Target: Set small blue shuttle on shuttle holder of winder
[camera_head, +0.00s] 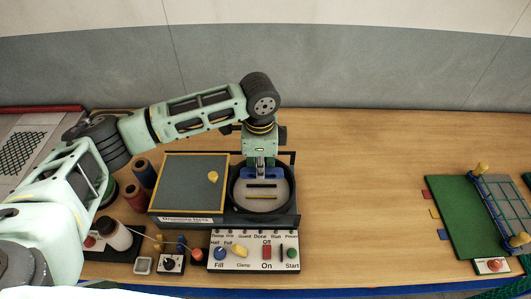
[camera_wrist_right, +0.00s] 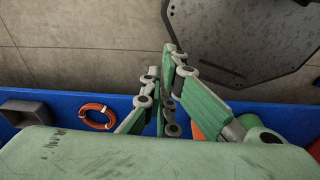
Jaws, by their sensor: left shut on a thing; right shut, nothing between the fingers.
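My left gripper (camera_head: 261,170) points down over the round dish (camera_head: 289,203) of the winder, a dark machine with a control panel (camera_head: 255,251) in front. It is shut on the small blue shuttle (camera_head: 278,174), whose blue ends show on both sides of the fingers, at the back part of the dish. I cannot tell whether the shuttle touches the surface below. A yellow bar and a dark bar lie in the dish in front of it; I cannot tell which part is the shuttle holder. My right gripper (camera_wrist_right: 164,62) is shut and empty in the right wrist view.
A grey board with a yellow frame (camera_head: 192,182) adjoins the dish on the left. Spools (camera_head: 135,197), a white bottle (camera_head: 113,233) and small knobs stand further left. A green mat (camera_head: 455,220) with a net frame lies at right. The table between is clear.

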